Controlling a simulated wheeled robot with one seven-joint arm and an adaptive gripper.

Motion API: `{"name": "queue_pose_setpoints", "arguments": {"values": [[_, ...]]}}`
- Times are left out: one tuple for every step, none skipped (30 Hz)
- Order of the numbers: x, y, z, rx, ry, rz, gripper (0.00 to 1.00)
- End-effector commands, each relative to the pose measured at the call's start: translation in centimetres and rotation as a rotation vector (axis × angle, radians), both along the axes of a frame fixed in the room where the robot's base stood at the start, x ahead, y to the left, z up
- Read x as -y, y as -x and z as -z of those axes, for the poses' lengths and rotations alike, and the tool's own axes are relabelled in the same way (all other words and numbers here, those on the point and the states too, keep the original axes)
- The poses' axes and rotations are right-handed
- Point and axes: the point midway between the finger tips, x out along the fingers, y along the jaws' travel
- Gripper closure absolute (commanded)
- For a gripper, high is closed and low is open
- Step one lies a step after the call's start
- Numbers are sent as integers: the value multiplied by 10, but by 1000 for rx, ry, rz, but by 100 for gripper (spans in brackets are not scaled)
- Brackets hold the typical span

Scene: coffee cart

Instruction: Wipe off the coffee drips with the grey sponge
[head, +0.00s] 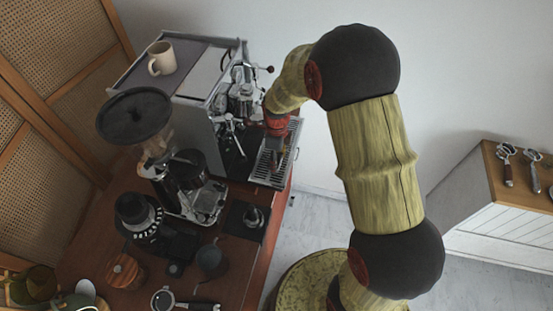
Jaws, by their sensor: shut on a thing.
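My gripper (277,155) is small in the head view, pointing down over the drip tray (265,176) at the front of the espresso machine. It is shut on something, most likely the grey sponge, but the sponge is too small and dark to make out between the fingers. I cannot tell whether it touches the tray's grate. No coffee drips can be made out at this size, and part of the tray is hidden behind the gripper and arm.
The espresso machine (200,91) stands on the wooden cart, with a white mug (161,58) on top. A grinder (136,118), a dark pitcher (211,261) and a portafilter (165,299) stand nearer. A white cabinet (500,229) with portafilters is at right; floor lies between.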

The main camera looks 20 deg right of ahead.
Motion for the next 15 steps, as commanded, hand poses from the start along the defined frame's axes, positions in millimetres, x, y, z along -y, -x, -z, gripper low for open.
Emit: {"name": "queue_pose_setpoints", "arguments": {"values": [[0,0,-2,1,0,0,88],[0,-1,-4,1,0,0,88],[0,-1,-6,1,0,0,88],[0,-1,-9,1,0,1,88],[0,-1,-11,1,0,1,88],[0,-1,-15,2,0,1,88],[0,-1,-18,2,0,1,88],[0,-1,-21,2,0,1,88],[0,-1,-25,3,-1,1,88],[0,-1,-28,3,-1,1,88],[0,-1,-30,3,-1,1,88],[0,-1,-34,3,-1,1,88],[0,-1,-37,3,-1,1,88],[0,-1,-39,3,-1,1,88],[0,-1,-43,3,-1,1,88]]}}
